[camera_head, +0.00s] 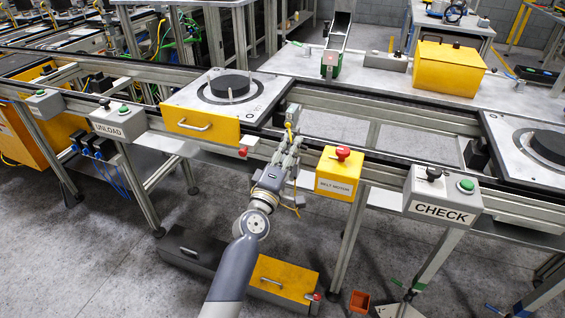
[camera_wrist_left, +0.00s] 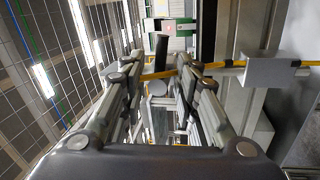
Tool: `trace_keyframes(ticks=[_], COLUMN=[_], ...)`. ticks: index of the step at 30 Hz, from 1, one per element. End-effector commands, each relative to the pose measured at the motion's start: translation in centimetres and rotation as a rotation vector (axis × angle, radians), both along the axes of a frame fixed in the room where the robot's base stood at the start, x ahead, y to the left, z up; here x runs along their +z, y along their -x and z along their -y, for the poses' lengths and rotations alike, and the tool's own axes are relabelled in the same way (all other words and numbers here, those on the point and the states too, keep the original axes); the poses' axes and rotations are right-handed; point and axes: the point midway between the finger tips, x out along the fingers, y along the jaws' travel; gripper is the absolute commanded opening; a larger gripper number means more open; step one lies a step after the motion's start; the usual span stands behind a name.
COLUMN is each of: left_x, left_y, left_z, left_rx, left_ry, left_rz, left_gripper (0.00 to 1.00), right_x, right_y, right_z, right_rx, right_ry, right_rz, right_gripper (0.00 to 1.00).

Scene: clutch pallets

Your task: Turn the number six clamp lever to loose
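My left gripper (camera_head: 292,137) is at the front rail of the conveyor, between the yellow-fronted pallet station and the red-button box. In the left wrist view its fingers (camera_wrist_left: 157,72) stand apart with nothing gripped between them. A dark upright handle (camera_wrist_left: 161,50) shows just beyond the fingertips, roughly centred in the gap; it may be the clamp lever. A small grey fitting with a yellow part (camera_head: 292,113) sits just past the fingertips in the head view. No number six is readable, and the lever's loose or tight position cannot be told. My right gripper is not in view.
A pallet (camera_head: 185,97) carrying a black disc (camera_head: 230,84) lies left of the gripper. A yellow box with a red button (camera_head: 338,174) is close on the right. A CHECK box (camera_head: 441,197) stands further right. A yellow cable (camera_wrist_left: 215,65) crosses behind the fingertips.

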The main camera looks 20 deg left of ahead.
Motion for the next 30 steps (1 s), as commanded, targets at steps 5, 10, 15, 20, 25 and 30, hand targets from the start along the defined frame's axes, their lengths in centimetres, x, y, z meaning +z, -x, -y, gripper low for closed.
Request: trace_keyframes(ticks=[5,10,15,20,25,30], left_x=[-0.8,-1.4,-1.8,-2.0,-2.0,-2.0], left_y=[3.2,6.7,9.3,10.6,10.9,10.9], left_z=[-0.2,-0.5,-0.6,-0.6,-0.7,-0.7], left_rx=[0.000,0.000,-0.001,-0.001,0.000,0.000], left_ry=[-0.002,-0.003,-0.002,-0.001,0.000,0.000], left_rz=[-0.003,-0.002,0.000,0.002,0.003,0.002], left_gripper=[0.29,0.29,0.29,0.29,0.29,0.29], right_x=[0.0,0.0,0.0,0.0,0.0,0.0], right_y=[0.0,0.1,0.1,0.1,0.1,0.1], right_z=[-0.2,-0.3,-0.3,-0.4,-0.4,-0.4], right_rx=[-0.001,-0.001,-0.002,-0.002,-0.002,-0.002], right_ry=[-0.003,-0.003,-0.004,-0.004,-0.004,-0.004], right_rz=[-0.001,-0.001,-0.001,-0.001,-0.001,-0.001], right_gripper=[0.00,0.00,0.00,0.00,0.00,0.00])
